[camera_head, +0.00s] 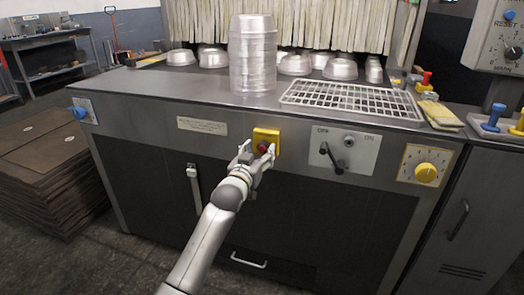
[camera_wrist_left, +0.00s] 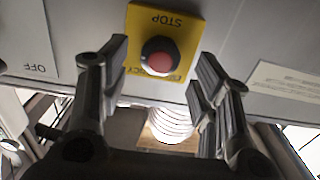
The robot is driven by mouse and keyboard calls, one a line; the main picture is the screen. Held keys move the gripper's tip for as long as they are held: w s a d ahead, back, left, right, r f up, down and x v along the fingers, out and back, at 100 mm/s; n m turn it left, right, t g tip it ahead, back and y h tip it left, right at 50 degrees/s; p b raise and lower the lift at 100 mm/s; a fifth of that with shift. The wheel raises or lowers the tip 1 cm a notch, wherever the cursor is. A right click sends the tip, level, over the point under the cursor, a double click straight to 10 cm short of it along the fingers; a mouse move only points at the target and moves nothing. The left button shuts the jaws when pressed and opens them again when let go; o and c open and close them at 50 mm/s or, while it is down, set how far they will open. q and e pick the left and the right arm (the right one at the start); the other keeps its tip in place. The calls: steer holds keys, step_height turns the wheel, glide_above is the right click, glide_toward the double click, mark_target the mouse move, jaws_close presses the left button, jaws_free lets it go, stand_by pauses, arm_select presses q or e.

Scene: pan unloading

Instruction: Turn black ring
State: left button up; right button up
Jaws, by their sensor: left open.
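The black ring (camera_wrist_left: 160,73) encircles the red stop button (camera_wrist_left: 161,55) on a yellow plate (camera_wrist_left: 190,22) marked STOP. In the head view the yellow plate (camera_head: 266,134) is on the machine's front panel, and the red button (camera_head: 264,147) shows between my fingers. My left gripper (camera_head: 257,151) is open in front of it. In the left wrist view my left gripper (camera_wrist_left: 158,85) has one finger on each side of the button and ring, with visible gaps; contact is not seen. In the head view the ring is too small to make out clearly. My right gripper is out of view.
A switch plate with a black lever (camera_head: 331,158) and a yellow knob (camera_head: 426,172) are to the right on the panel. Above, the worktop carries a tall stack of pans (camera_head: 253,60) and a wire rack (camera_head: 350,99). Stacked brown boards (camera_head: 45,170) stand at left.

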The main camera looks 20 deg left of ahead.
arm_select(q)
steer(key=shift+w+d, duration=0.1)
steer(key=shift+w, duration=1.3)
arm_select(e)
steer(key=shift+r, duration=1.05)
arm_select(q)
steer(key=c, duration=1)
